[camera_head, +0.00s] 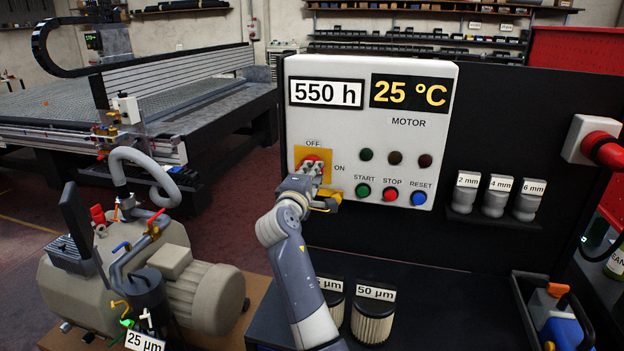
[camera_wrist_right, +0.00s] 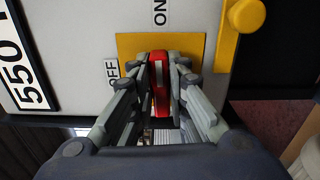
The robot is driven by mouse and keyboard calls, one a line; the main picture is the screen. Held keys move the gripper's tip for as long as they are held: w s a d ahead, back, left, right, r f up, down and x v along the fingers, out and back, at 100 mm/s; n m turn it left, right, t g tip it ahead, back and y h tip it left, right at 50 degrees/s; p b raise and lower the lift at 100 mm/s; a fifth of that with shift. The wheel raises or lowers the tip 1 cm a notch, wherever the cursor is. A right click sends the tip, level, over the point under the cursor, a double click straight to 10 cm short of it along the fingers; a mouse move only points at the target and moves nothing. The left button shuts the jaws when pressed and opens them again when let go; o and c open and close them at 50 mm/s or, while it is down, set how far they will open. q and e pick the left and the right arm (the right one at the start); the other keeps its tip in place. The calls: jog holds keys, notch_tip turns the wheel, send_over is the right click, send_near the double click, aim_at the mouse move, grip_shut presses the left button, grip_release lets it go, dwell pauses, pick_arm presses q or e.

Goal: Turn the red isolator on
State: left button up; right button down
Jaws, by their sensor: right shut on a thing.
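The red isolator handle (camera_head: 314,158) sits on a yellow plate (camera_head: 299,154) on the white motor panel, with OFF above it and ON to its right. My right gripper (camera_head: 312,168) reaches up from below and covers part of it. In the right wrist view, the red handle (camera_wrist_right: 160,85) is between the two fingers of my right gripper (camera_wrist_right: 161,75), which are shut on it. There the handle's long side runs up the picture, in line with the ON label at the top; OFF is at the left. My left gripper is not in view.
A yellow part (camera_head: 328,203) is close below the isolator, beside my right arm. START, STOP and RESET buttons (camera_head: 390,194) are to the right. Filter cartridges (camera_head: 373,315) stand on the ledge below. A pump (camera_head: 150,270) is at the left.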

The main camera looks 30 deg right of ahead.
jog(key=shift+f+m, duration=0.15)
jog(key=shift+m, duration=0.35)
jog(key=c, duration=1.6)
grip_release()
jog(key=shift+o, duration=0.2)
jog(key=v, duration=0.7)
jog(key=shift+s+a, duration=0.2)
jog(key=shift+f, duration=0.1)
